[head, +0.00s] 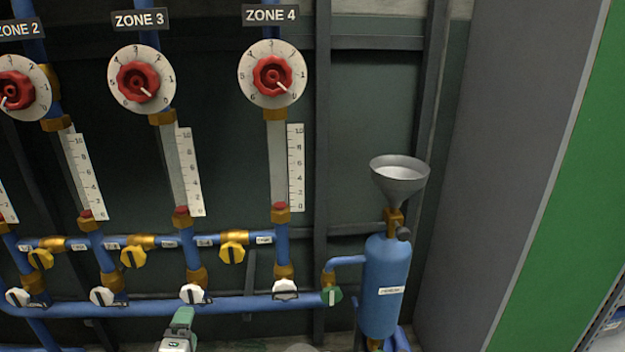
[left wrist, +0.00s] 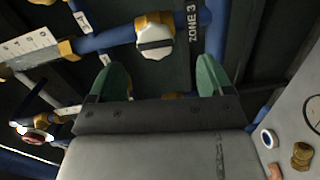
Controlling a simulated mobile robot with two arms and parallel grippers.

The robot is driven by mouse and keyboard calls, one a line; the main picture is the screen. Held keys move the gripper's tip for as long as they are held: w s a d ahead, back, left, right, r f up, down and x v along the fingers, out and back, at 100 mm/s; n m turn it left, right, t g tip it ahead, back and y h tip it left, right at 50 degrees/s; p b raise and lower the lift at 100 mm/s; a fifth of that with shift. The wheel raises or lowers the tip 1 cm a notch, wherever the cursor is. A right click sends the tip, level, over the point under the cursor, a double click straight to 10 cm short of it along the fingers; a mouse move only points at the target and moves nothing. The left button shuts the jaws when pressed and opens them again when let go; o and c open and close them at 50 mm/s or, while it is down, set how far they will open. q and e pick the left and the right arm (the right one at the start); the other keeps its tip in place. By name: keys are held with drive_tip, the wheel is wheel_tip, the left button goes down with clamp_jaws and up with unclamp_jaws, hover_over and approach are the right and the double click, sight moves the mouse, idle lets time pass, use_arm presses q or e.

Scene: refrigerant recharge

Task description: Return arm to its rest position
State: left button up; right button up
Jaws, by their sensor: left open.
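My left gripper (head: 182,318) comes in at the bottom of the head view, just below the white valve knob (head: 191,294) under the Zone 3 column. In the left wrist view its two green fingers (left wrist: 161,72) stand wide apart with nothing between them. A white valve knob (left wrist: 154,36) on a blue pipe lies ahead of the gap between the fingertips, and no finger touches it in that view. Most of my left arm is out of the head view. My right gripper is in neither view.
Blue pipes (head: 140,308) carry several white and yellow valves. Red dials, such as the Zone 4 dial (head: 272,74), sit above flow scales. A grey panel (head: 480,180) stands further right.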

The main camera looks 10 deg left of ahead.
use_arm(q)
drive_tip(key=s+d+f+m+g+h, duration=0.3)
drive_tip(key=s+d+f+m+g, duration=0.2)
drive_tip(key=s+d+f+m, duration=0.35)
drive_tip(key=s+d+f+m+g+h, duration=0.2)
drive_tip(key=s+d+f+m+g, duration=0.35)
drive_tip(key=s+f+m, duration=0.4)
drive_tip(key=s+f+m+g+p, duration=0.1)
drive_tip(key=s+f+g+p, duration=0.1)
drive_tip(key=s+p, duration=0.3)
drive_tip(key=s+a+f+m+g+y+p, duration=0.1)
drive_tip(key=s+f+p, duration=0.3)
drive_tip(key=s, duration=0.9)
drive_tip(key=s+a+f+m+g+p, duration=0.1)
drive_tip(key=s+f+g+p, duration=0.1)
drive_tip(key=s+p, duration=0.5)
drive_tip(key=s+f, duration=0.1)
drive_tip(key=s, duration=0.2)
drive_tip(key=shift+a+g+p, duration=0.25)
drive_tip(key=shift+g+p, duration=0.1)
drive_tip(key=shift+p, duration=0.05)
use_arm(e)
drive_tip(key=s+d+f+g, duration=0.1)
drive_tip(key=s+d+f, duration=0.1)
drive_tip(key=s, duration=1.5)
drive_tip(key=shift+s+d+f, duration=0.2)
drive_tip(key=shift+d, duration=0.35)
